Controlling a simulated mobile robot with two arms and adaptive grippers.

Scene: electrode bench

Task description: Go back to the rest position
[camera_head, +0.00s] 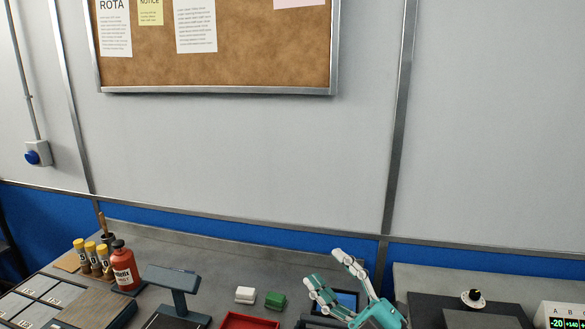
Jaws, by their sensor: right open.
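My right gripper (327,269) shows in the head view at the lower right of centre, teal with pale finger parts. Its two fingers point up and to the left and stand apart, with nothing between them. It is in front of a dark, blue-faced item (347,299) on the bench and partly hides it. My left gripper is not in view.
On the bench (225,262) are a red bottle (124,268), several yellow-capped vials (92,258), a dark stand (172,279), a white block (245,295), a green block (274,300) and a red tray (248,321). A numeric display (570,322) stands far right.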

